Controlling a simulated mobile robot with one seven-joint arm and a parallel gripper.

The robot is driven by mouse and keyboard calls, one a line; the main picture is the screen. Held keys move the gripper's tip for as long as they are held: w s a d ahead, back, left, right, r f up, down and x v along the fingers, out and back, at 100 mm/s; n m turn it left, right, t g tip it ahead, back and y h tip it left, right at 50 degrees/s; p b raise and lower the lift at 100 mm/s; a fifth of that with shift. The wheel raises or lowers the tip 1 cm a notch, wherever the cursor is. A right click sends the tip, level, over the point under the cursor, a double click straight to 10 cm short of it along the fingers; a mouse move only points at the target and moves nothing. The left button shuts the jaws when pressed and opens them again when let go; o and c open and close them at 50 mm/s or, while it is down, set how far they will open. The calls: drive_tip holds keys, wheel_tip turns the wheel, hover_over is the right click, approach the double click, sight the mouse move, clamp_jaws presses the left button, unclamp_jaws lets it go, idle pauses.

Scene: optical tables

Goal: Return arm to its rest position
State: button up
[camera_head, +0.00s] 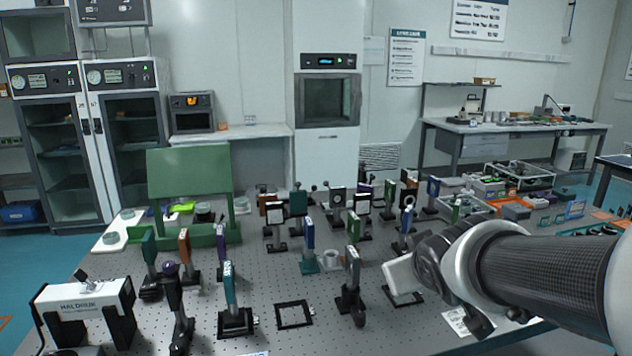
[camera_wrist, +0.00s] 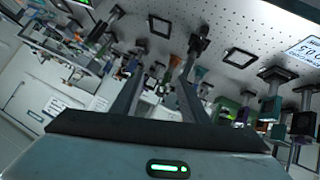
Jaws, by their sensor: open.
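My arm (camera_head: 540,272) reaches in from the right over the perforated optical table (camera_head: 260,330). Its wrist end hangs above the table's right part, beside several post-mounted optics. In the wrist view my gripper (camera_wrist: 162,78) has its two dark fingers apart, with nothing held between them. The camera looks across the table at a strong tilt. In the head view the fingers cannot be made out clearly.
Several upright optics stand close by, including a dark-framed one (camera_head: 352,282). A black square frame (camera_head: 294,314) lies flat on the table. A HALDRUK box (camera_head: 84,304) stands front left, a green stand (camera_head: 190,175) behind it.

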drive_tip(key=s+a+f+m+g+y, duration=0.1)
drive_tip(key=s+m+g, duration=0.1)
drive_tip(key=s, duration=0.7)
drive_tip(key=s+a+m+g, duration=0.1)
drive_tip(key=s+a+g, duration=0.15)
drive_tip(key=s, duration=0.55)
wheel_tip(320, 180, up, 14)
drive_tip(key=p, duration=1.5)
drive_tip(key=shift+s+d, duration=0.25)
drive_tip(key=shift+s, duration=0.2)
drive_tip(key=shift+r+g, duration=0.1)
drive_tip(key=shift+g, duration=0.15)
drive_tip(key=shift+d, duration=0.1)
